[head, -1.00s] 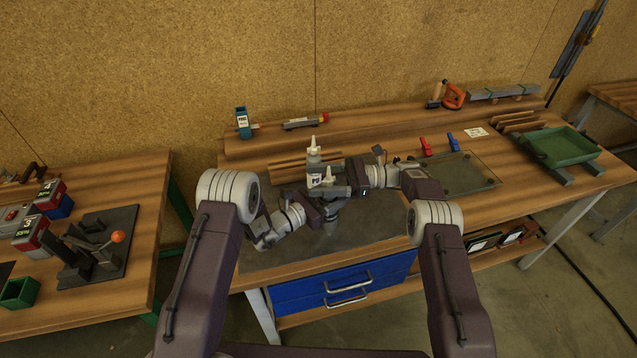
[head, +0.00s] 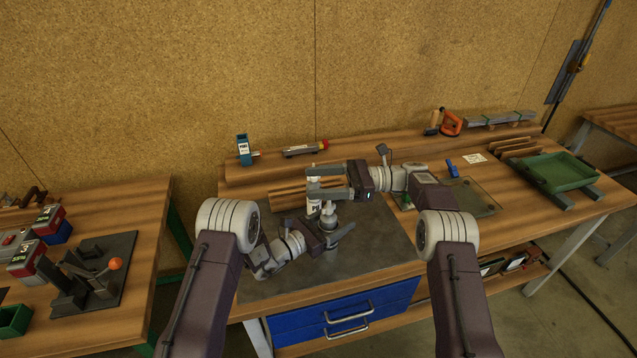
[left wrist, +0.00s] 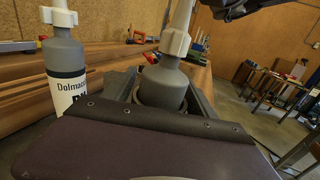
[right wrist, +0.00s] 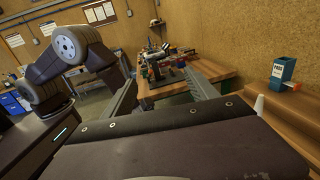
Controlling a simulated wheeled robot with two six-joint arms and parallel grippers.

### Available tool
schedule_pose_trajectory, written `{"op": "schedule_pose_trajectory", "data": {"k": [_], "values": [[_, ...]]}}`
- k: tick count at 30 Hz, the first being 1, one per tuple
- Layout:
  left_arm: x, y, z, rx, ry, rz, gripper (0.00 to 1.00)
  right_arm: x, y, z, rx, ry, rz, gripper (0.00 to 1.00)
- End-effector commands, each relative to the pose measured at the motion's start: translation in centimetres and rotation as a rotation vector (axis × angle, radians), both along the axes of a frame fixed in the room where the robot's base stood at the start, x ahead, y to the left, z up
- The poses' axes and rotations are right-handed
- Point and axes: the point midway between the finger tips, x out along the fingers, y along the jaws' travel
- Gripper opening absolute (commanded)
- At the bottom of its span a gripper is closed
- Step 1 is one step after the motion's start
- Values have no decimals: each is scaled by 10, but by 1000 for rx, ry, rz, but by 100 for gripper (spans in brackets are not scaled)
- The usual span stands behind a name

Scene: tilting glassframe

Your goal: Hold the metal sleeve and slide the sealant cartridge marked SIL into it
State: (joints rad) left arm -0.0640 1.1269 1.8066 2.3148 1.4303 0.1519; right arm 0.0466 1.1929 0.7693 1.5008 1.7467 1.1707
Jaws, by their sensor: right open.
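A grey cartridge with a white nozzle collar stands upright with its lower body inside the metal sleeve (left wrist: 158,105); its shoulder and nozzle (left wrist: 165,80) stick out above the rim. Its label is hidden, so I cannot read SIL. My left gripper (head: 329,232) is shut on the sleeve over the grey mat; its fingers flank the sleeve in the left wrist view. My right gripper (head: 322,182) is open and empty just above the cartridge (head: 329,208). A second cartridge marked PU (head: 313,209) stands just behind; it also shows in the left wrist view (left wrist: 63,70).
A blue dispenser (head: 243,150) and a caulking tool with a red end (head: 306,149) sit on the back shelf. A green tray (head: 560,172) and a glass plate (head: 470,197) lie to the right. The mat's front (head: 300,285) is clear.

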Motion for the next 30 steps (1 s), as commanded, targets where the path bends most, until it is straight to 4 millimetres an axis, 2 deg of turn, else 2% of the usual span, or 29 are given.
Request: {"op": "schedule_pose_trajectory", "data": {"k": [11, 14, 24, 30], "values": [[-1, 2, -1, 1, 2, 1, 80, 0, 0, 0, 0, 0, 0, 68], [-9, 13, -1, 2, 4, 2, 80, 0, 0, 0, 0, 0, 0, 68], [-61, 77, -1, 0, 3, 6, 80, 0, 0, 0, 0, 0, 0, 68], [-75, 92, 0, 1, 1, 1, 80, 0, 0, 0, 0, 0, 0, 68]]}}
